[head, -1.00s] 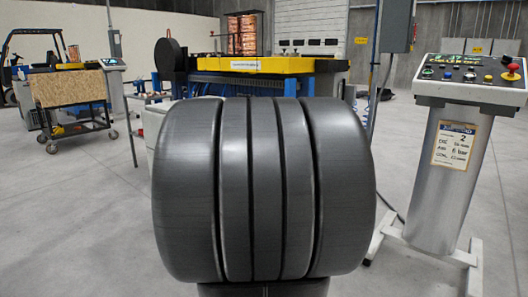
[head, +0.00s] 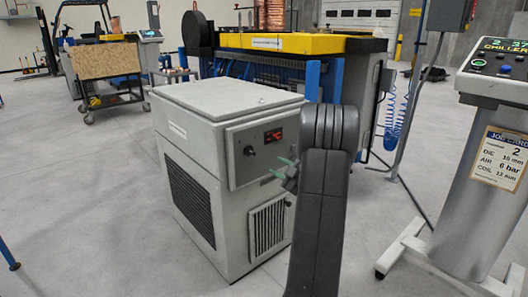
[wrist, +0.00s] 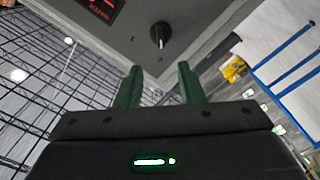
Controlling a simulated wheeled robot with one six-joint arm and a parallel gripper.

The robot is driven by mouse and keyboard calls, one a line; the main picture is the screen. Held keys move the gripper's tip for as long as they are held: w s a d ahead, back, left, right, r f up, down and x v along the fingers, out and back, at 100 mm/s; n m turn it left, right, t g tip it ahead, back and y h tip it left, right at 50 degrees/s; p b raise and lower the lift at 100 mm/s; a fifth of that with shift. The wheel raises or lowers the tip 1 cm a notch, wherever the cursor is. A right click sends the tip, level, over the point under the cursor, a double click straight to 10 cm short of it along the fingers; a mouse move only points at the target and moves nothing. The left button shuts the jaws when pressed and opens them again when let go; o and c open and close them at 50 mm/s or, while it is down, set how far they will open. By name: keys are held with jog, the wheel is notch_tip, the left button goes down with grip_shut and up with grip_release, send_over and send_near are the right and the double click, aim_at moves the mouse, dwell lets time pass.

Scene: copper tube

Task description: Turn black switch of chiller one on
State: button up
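The chiller is a grey box (head: 228,180) left of my arm in the head view. Its front panel carries a black rotary switch (head: 249,150) and a red-lit display (head: 272,135). In the wrist view, the black switch (wrist: 160,35) stands out from the grey panel, with a light line along its grip; part of the red display (wrist: 103,10) shows to its left. My gripper (head: 281,168) is in front of the panel, right of and below the switch. In the wrist view its green fingers (wrist: 161,76) are apart and empty, with the switch beyond their tips. The display's reading is too small to tell.
A console with a job card (head: 500,155) and a lit screen reading CHILLER stands at the right. A blue and yellow machine (head: 290,45) stands behind the chiller. A cart with a wooden panel (head: 105,58) is at the back left. The left floor is mostly clear.

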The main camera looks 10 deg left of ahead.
aim_at(253, 153)
jog(key=b+x, duration=0.2)
jog(key=x, duration=1.1)
jog(key=shift+a, duration=0.2)
grip_shut()
